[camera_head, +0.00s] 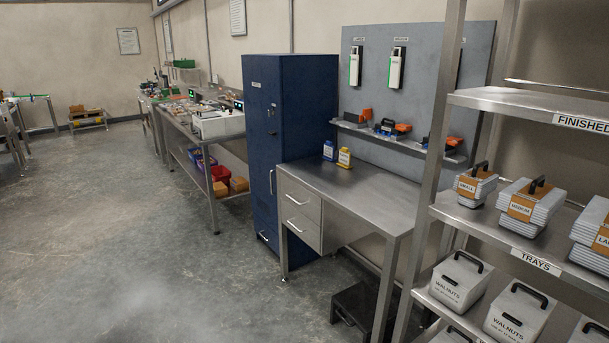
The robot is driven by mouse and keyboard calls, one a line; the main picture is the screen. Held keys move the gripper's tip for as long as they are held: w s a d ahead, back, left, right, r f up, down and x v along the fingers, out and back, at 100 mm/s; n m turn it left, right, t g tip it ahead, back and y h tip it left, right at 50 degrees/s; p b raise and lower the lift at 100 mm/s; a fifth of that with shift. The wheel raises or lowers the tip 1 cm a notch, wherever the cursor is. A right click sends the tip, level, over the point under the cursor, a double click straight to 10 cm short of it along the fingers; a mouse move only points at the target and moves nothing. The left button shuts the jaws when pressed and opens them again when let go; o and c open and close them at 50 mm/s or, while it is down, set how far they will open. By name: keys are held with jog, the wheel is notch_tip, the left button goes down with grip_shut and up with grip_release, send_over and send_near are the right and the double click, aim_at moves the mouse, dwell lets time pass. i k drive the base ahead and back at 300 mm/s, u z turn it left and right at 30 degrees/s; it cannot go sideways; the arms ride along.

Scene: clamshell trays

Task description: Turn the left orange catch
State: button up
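I cannot make out any orange catch for sure. My gripper is not in view.
A steel table (365,195) with drawers stands below the panel, with a blue cabinet (290,140) to its left. A steel rack (480,225) with stacked trays (530,205) and walnut boxes (460,280) is close on the right. The floor at left (130,240) is clear.

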aim_at(367, 115)
jog(key=u, duration=0.3)
jog(key=i, duration=1.65)
jog(key=u, duration=0.45)
jog(key=i, duration=1.35)
jog(key=u, duration=0.2)
